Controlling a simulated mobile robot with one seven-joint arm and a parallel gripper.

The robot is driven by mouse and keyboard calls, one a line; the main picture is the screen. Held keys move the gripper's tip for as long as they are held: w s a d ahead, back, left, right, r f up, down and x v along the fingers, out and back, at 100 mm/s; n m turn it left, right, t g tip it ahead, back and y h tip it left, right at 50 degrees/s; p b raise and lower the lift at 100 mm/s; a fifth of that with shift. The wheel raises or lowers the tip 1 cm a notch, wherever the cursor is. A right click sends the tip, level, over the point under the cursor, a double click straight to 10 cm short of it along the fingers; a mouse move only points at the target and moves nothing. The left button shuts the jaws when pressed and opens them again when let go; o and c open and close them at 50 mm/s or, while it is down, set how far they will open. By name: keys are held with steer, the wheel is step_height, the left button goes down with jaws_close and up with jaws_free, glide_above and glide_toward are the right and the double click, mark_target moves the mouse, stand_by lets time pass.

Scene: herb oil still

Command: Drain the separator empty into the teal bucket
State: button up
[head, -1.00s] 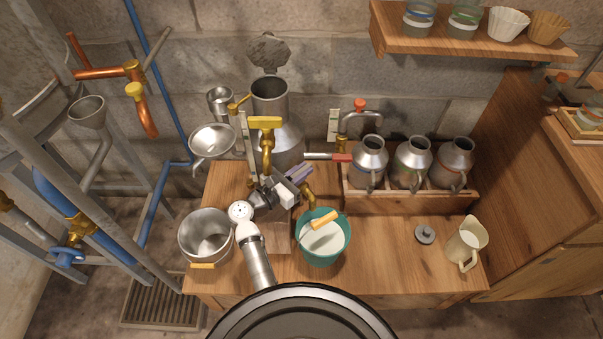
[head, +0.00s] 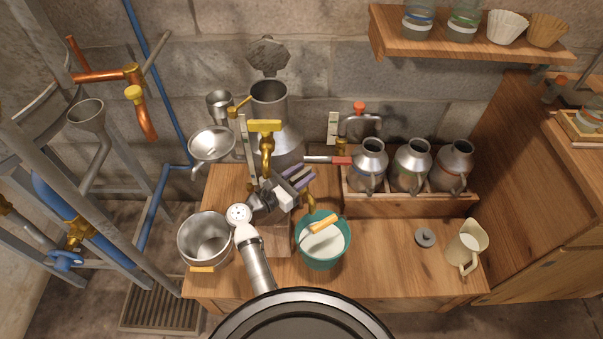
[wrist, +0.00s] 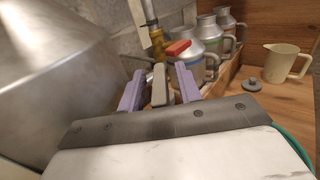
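The separator (head: 283,138) is a tall metal can with a brass tap (head: 266,150) on its front and a pale upright gauge strip (head: 243,150) at its left. A lower brass spout (head: 309,199) points down over the teal bucket (head: 322,262). The bucket holds whitish liquid and has a wooden grip on its bail. My gripper (head: 300,177) is at the separator's front, beside the lower spout. In the wrist view, the purple fingers (wrist: 160,88) stand apart on both sides of a grey bar (wrist: 160,84), with gaps visible. Whether the bar is the tap's lever is unclear.
A metal pot (head: 206,240) stands left of my arm. Several metal cans sit in a wooden rack (head: 410,204) at right. A cream jug (head: 467,248) and a grey lid (head: 425,238) are on the bench, with bare wood around them.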

steer(key=b+v, duration=0.2)
steer(key=v, duration=1.1)
steer(key=shift+s+a, duration=0.2)
